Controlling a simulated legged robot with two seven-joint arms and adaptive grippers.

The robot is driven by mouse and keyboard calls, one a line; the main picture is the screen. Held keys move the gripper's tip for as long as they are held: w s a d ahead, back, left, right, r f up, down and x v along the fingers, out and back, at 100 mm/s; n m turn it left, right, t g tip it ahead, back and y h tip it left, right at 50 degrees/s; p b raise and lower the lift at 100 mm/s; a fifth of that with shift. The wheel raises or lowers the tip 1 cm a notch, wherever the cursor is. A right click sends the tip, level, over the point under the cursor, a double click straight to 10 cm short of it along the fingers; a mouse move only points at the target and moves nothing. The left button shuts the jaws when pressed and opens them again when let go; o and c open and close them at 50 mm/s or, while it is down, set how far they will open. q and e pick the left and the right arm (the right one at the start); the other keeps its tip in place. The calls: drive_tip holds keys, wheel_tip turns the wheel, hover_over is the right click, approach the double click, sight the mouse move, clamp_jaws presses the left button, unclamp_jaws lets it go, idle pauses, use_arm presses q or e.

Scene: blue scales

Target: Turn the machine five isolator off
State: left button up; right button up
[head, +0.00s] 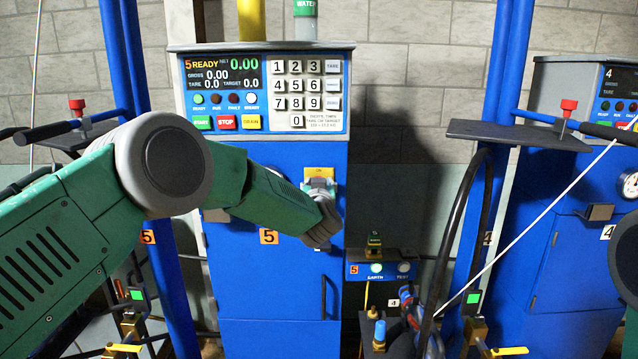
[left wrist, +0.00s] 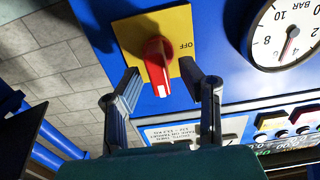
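The machine five isolator is a red knob (left wrist: 157,62) on a yellow plate (left wrist: 130,30) in the left wrist view. OFF is printed at the plate's right side. The knob's white mark points toward the bottom of that view, not at OFF. My left gripper (left wrist: 160,78) is open, with one finger on each side of the knob; I cannot tell whether they touch it. In the head view the yellow plate (head: 318,171) shows on the blue cabinet (head: 275,320), and my left gripper (head: 320,188) covers the knob. My right gripper is not in view.
Above the isolator is machine five's panel (head: 264,95), reading 5 READY, with START and STOP buttons. A pressure gauge (left wrist: 285,32) sits beside the plate. Machine four (head: 580,200) stands at right. Blue posts, a black hose (head: 466,220) and valves stand between the machines.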

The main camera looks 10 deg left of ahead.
use_arm(q)
drive_tip(key=shift+w+d, duration=0.1)
drive_tip(key=shift+w, duration=0.35)
drive_tip(key=shift+a, duration=0.25)
clamp_jaws()
